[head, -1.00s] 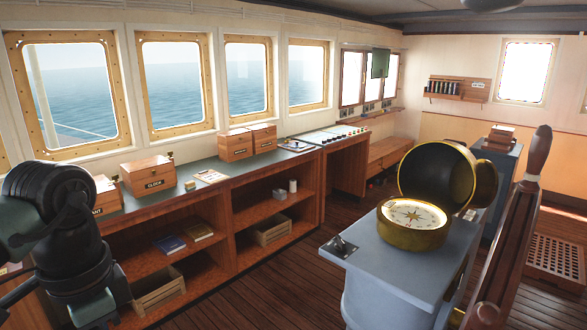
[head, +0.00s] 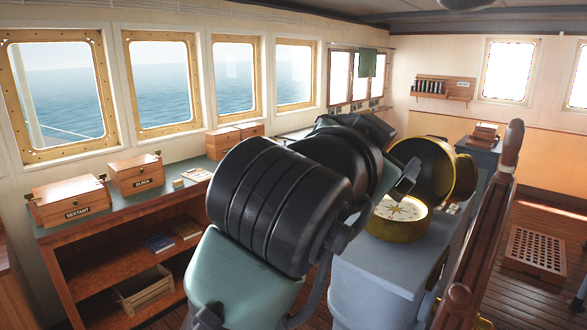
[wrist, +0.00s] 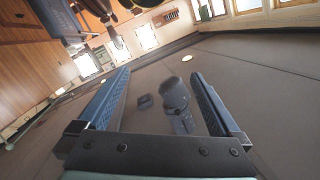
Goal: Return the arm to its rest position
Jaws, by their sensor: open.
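My arm (head: 275,210) fills the middle of the head view, folded in front of the counter and partly hiding the compass stand. I cannot make out my gripper's fingers in the head view. In the wrist view my gripper (wrist: 160,75) has its two fingers wide apart, with nothing held between them. Beyond the fingers is a broad grey-brown surface with a dark rounded object (wrist: 176,102) and a smaller dark piece; I cannot tell what they are or how far away.
A brass compass (head: 400,212) with an open lid sits on a grey stand (head: 385,265) just right of my arm. A wooden wheel spoke (head: 490,220) rises further right. On the counter stand a sextant box (head: 70,200) and a clock box (head: 135,175). Floor at the right is partly clear.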

